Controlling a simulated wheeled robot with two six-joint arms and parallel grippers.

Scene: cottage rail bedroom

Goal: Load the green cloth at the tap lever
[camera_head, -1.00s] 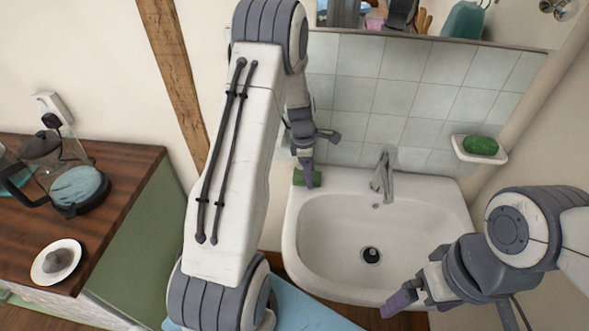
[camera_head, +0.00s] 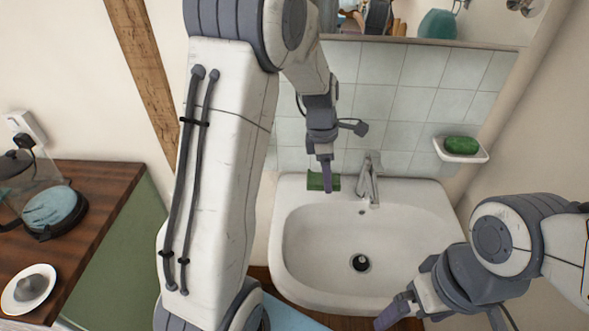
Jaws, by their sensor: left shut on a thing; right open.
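The green cloth (camera_head: 315,182) is at the back left of the white washbasin (camera_head: 290,235), left of the tap. My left gripper (camera_head: 327,186) is shut on it, and the fingers hide part of it. I cannot tell whether the cloth touches the basin rim. The tap (camera_head: 368,185) stands at the back middle of the basin, with its lever (camera_head: 373,160) on top. A small gap separates the cloth from the tap. My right gripper (camera_head: 390,314) is open and empty at the basin's front right.
A green soap (camera_head: 461,145) lies in a wall dish (camera_head: 475,157) at right. A mirror (camera_head: 400,22) hangs above the tiles. The basin bowl is empty.

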